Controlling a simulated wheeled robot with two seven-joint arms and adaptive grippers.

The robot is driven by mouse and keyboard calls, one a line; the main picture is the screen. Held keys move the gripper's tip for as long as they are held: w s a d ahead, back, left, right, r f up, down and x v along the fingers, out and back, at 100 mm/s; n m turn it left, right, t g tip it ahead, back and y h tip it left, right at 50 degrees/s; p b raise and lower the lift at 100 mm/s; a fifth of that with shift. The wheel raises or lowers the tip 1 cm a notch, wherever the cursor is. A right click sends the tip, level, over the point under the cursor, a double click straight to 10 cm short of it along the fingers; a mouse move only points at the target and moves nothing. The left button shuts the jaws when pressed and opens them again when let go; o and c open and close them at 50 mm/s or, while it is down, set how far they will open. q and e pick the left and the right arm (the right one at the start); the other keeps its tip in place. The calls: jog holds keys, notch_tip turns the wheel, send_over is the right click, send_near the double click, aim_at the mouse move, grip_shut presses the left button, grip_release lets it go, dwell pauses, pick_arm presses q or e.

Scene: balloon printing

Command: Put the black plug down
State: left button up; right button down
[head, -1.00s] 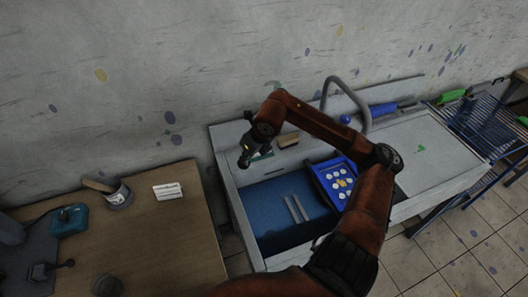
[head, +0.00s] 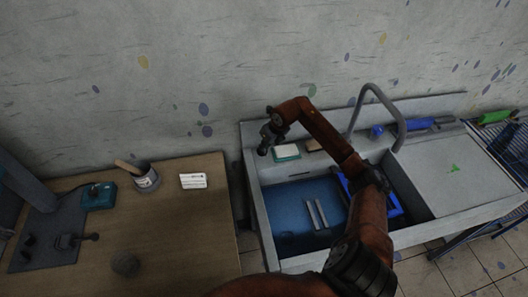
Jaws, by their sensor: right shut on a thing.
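My right gripper (head: 265,146) is at the back left corner of the sink, pointing down. It is shut on a small dark thing, probably the black plug (head: 262,152); it is too small and dark to tell apart clearly from the fingers. The gripper is just left of a green and white sponge-like block (head: 286,153) on the sink's back ledge. I cannot tell whether the dark thing touches the ledge. My left gripper is not in view.
The sink (head: 255,210) has a blue basin with two light strips (head: 317,214) and a blue tray (head: 395,206) partly behind my right arm. A curved faucet (head: 402,123) stands behind. The wooden table (head: 190,235) at left holds a pot (head: 147,179) and white card (head: 193,181).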

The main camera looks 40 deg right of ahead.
jog(key=shift+w+d+f, duration=0.1)
jog(key=shift+w+f, duration=0.05)
jog(key=shift+f, duration=0.8)
jog(key=shift+w+f, duration=0.1)
jog(key=shift+f, duration=0.8)
jog(key=shift+f, duration=0.1)
jog(key=c, duration=2.2)
grip_release()
jog(key=shift+o, duration=0.4)
jog(key=v, duration=1.2)
